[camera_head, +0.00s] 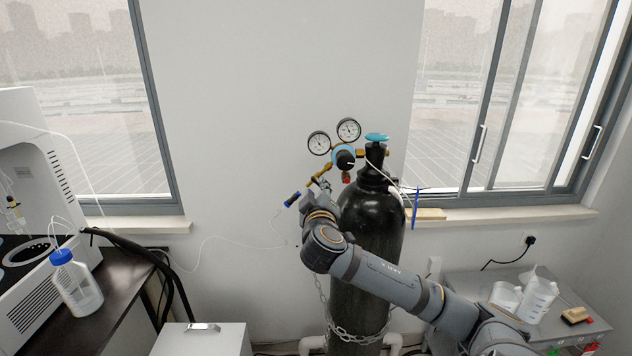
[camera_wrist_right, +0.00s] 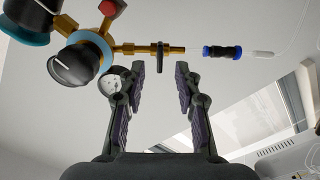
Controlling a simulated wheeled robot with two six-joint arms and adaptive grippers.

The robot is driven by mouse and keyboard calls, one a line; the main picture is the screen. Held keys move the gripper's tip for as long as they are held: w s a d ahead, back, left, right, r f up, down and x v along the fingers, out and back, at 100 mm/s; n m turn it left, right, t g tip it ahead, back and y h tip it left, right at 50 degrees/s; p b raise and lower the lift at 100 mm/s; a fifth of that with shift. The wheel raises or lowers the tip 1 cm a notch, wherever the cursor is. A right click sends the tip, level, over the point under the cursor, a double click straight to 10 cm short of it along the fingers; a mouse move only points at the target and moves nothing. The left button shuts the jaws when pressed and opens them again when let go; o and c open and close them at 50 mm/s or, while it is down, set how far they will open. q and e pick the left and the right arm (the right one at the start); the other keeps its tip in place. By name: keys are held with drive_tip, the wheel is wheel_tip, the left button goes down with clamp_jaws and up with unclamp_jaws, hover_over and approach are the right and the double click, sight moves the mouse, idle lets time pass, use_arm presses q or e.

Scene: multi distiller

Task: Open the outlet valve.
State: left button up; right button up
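The gas cylinder (camera_head: 367,230) is black and stands upright against the wall, with a regulator (camera_head: 344,158) at its top. In the right wrist view, the regulator's brass outlet pipe (camera_wrist_right: 178,49) carries a small dark part, which looks like the outlet valve (camera_wrist_right: 161,56). A blue and black fitting (camera_wrist_right: 222,52) sits to its right; it also shows in the head view (camera_head: 292,199). My right gripper (camera_wrist_right: 160,67) is open and empty, its fingertips just below the pipe in the picture, on either side of the valve. Contact is not visible. My left gripper is out of view.
Two round gauges (camera_head: 348,130) and a large black knob (camera_wrist_right: 75,65) are close to my right gripper. A chain (camera_head: 355,335) wraps the cylinder. A bench with a blue-capped bottle (camera_head: 77,283) is at left, and a grey table (camera_head: 560,325) with bottles at right.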

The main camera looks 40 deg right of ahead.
sight(316, 183)
drive_tip(key=shift+p+x, duration=0.35)
drive_tip(key=shift+x, duration=1.55)
drive_tip(key=shift+c, duration=0.4)
clamp_jaws()
